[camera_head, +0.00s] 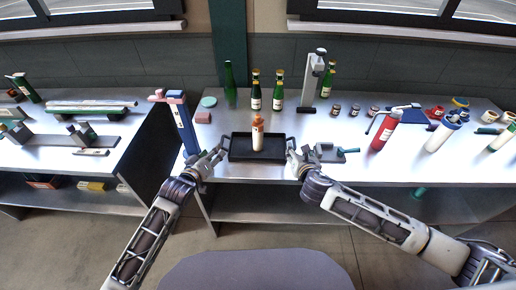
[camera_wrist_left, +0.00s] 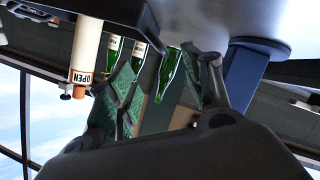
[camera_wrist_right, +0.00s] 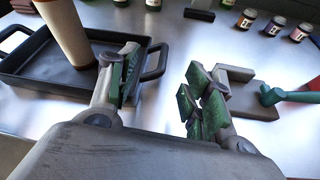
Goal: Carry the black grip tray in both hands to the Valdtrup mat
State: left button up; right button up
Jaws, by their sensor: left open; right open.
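The black grip tray (camera_head: 236,157) lies on the steel bench, with a pale tube (camera_head: 258,138) with an orange top standing on it. My left gripper (camera_head: 217,161) is open and empty at the tray's left end. My right gripper (camera_head: 298,156) is open and empty at its right end. In the right wrist view the tray (camera_wrist_right: 84,89) shows a loop handle (camera_wrist_right: 155,68) close by the left finger; I cannot tell if the fingers straddle it. In the left wrist view the fingers are apart. I cannot make out a mat marked Valdtrup.
A blue post (camera_head: 184,128) stands left of the tray. Green bottles (camera_head: 255,92) and a grey capsuling stand (camera_head: 311,80) are behind it. A small grey block with a teal lever (camera_head: 330,153) sits right of it. A red bottle (camera_head: 384,130) stands farther right. Another bench (camera_head: 110,130) is on the left, across a gap.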

aim_at(221, 144)
pick_arm(q)
jog(key=shift+x, duration=5.25)
pick_arm(e)
jog(key=shift+x, duration=5.25)
pick_arm(q)
jog(key=c, duration=1.1)
pick_arm(e)
jog(key=c, duration=1.1)
pick_arm(q)
jog(key=shift+a+f, duration=0.1)
grip_shut()
pick_arm(e)
jog(key=shift+d, duration=0.1)
